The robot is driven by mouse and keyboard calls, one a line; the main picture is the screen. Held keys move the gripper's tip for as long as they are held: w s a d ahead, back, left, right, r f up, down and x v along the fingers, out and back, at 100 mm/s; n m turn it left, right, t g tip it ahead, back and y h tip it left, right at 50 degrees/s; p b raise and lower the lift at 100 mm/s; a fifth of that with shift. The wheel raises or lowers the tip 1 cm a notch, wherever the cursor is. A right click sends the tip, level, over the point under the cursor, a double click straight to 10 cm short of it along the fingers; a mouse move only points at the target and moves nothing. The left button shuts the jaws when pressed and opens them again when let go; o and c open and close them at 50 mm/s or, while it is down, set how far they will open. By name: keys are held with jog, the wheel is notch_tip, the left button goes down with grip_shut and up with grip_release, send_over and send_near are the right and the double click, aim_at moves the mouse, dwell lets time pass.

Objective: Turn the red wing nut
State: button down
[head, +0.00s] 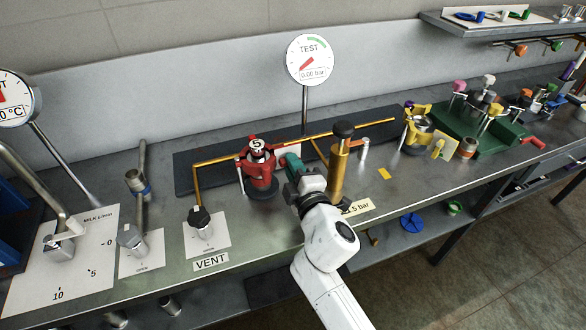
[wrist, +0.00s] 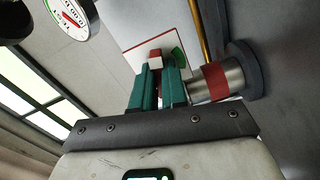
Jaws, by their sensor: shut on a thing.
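In the head view a red fitting (head: 261,176), with a white cap marked 5 on top, stands upright on the bench. My gripper (head: 289,163) reaches its right side; its teal fingers hide what lies between them there. In the wrist view my gripper (wrist: 157,80) is shut on the red wing nut (wrist: 155,54), whose red and pale end shows just beyond the fingertips. Behind it is a white card (wrist: 174,40) with a red border and a green sector. A steel cylinder with a red band (wrist: 214,83) lies close right of the fingers.
A brass cylinder (head: 339,165) with a black knob stands just right of my gripper. A brass pipe (head: 228,158) runs behind the red fitting. The TEST gauge (head: 310,60) at the back reads 0.00 bar. A VENT valve (head: 201,221) stands at left.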

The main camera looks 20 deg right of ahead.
jog(key=shift+m+b, duration=3.3)
jog(key=shift+m, duration=1.8)
jog(key=c, duration=1.2)
grip_release()
jog(key=shift+o, duration=0.2)
